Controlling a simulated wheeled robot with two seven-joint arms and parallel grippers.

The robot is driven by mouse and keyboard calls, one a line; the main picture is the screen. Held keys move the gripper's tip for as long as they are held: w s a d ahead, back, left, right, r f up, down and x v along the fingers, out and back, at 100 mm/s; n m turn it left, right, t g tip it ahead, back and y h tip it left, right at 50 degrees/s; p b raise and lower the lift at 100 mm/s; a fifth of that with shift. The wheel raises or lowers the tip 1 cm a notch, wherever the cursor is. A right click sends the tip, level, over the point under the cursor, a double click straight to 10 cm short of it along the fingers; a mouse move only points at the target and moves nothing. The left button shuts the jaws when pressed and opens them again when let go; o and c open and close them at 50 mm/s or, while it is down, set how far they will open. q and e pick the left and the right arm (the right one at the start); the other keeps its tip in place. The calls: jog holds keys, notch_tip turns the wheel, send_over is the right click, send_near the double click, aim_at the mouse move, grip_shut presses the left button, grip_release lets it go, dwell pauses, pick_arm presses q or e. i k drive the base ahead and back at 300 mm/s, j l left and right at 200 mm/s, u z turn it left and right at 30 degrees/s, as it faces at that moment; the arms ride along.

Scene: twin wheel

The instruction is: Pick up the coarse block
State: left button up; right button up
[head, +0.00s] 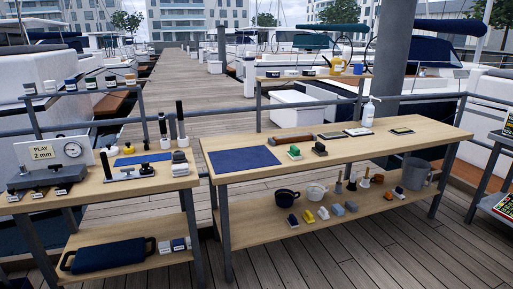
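No block carries a label I can read as coarse, so I cannot tell which one it is. On the middle table, a block with a green top (294,153) and a dark block (320,149) sit right of a blue mat (243,158). Several small blocks lie along the front of the lower shelf, among them a yellow one (308,216) and a grey one (337,210). Neither of my grippers is in view.
The middle table (430,138) also bears a brown roll (290,139), flat slabs and a pump bottle (368,113). Its shelf holds a dark pot (287,197) and grey bucket (415,173). A left table (100,190) bears a gauge (72,150). Decking in front is clear.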

aim_at(320, 149)
jog(key=i+l+z, duration=0.15)
jog(key=i+z, duration=0.65)
jog(key=i+j+z, duration=0.15)
jog(key=i+z, duration=0.25)
jog(key=i, duration=0.1)
